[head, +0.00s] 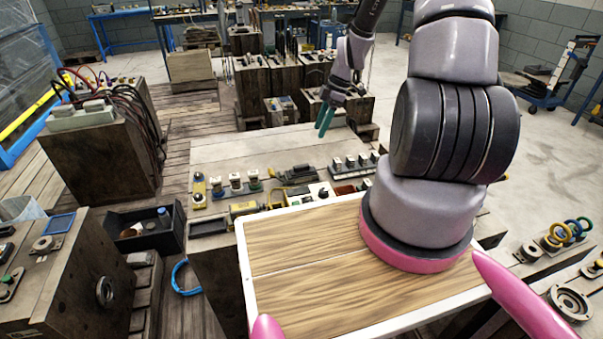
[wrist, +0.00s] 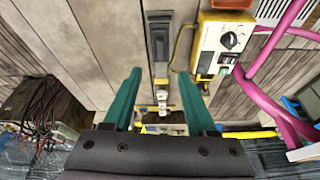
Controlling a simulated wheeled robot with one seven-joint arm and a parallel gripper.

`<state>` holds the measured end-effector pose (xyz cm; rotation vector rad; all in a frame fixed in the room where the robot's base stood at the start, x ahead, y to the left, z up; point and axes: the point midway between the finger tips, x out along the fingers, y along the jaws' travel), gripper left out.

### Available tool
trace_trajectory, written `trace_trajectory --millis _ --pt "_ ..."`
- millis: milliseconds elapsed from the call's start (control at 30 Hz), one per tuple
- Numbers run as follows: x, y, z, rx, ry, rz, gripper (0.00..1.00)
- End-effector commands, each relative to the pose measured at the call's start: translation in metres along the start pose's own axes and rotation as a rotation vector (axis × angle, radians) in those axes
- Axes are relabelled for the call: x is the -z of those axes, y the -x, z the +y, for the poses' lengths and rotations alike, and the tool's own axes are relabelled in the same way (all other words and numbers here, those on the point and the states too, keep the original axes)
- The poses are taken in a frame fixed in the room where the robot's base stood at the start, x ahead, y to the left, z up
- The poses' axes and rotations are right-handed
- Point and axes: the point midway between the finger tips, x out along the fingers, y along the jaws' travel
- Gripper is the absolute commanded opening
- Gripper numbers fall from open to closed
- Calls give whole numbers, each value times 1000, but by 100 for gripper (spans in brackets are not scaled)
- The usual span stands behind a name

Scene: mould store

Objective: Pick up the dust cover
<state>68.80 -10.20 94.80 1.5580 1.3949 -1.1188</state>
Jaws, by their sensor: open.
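My gripper (head: 325,118) has two teal fingers and hangs over the far right part of the pale bench top (head: 235,150). In the wrist view the fingers (wrist: 160,76) stand apart with nothing held between them. A long dark grey piece (wrist: 159,35) with a pale fitting lies in line with the gap, beyond the fingertips. I cannot pick out with certainty which thing is the dust cover; the parts on the bench are small in the head view.
Knobbed posts (head: 235,183), a yellow box (head: 243,209), a dark tool (head: 295,175) and a red tray (head: 345,190) line the bench's near side. The yellow knobbed unit (wrist: 222,45) is right of the fingers in the wrist view. The bench's far left is clear.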

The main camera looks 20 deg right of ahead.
Motion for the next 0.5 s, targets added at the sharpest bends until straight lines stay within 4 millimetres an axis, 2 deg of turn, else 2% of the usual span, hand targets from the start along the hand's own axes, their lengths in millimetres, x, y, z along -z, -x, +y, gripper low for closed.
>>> trace_trajectory --millis 33,100,267,500 --pt "-4 -14 -1 13 32 17 57" --pt "-7 -27 -1 22 77 34 57" --pt "-10 -44 -2 28 122 51 57" --pt "-6 -82 -3 30 124 52 57"
